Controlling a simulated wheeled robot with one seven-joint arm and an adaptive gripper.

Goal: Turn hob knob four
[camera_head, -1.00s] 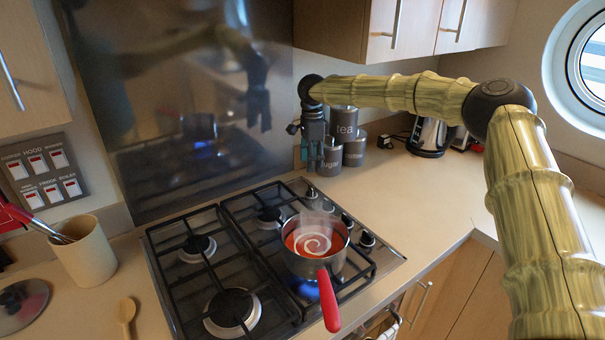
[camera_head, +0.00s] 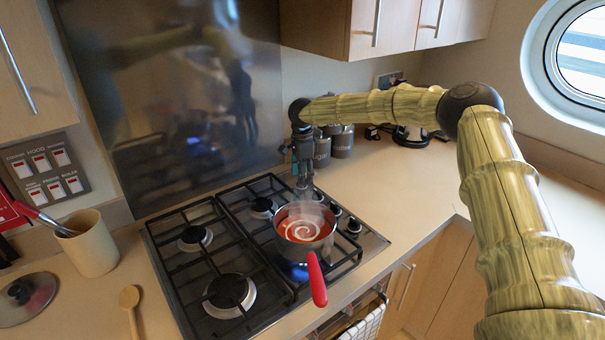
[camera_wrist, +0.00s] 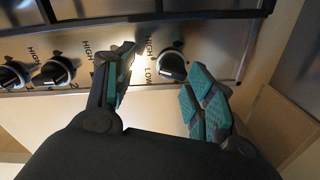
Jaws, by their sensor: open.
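My gripper (camera_head: 303,182) points down over the far right corner of the hob (camera_head: 372,243). In the wrist view its two teal-padded fingers (camera_wrist: 160,72) are spread apart. A black hob knob with a silver face (camera_wrist: 172,65) shows between and just beyond them, beside HIGH and LOW marks; contact cannot be told. Two more knobs, a middle one (camera_wrist: 57,71) and one at the left edge (camera_wrist: 13,75), lie left of the fingers. In the head view a near knob (camera_head: 354,226) stands on the hob's right edge; the gripper and pan partly hide the row.
A steaming pan of red soup (camera_head: 304,232), its red handle (camera_head: 317,280) toward me, sits on a lit blue burner close to the knobs. Canisters (camera_head: 342,143) stand behind my gripper. The counter (camera_head: 390,200) right of the hob is clear.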

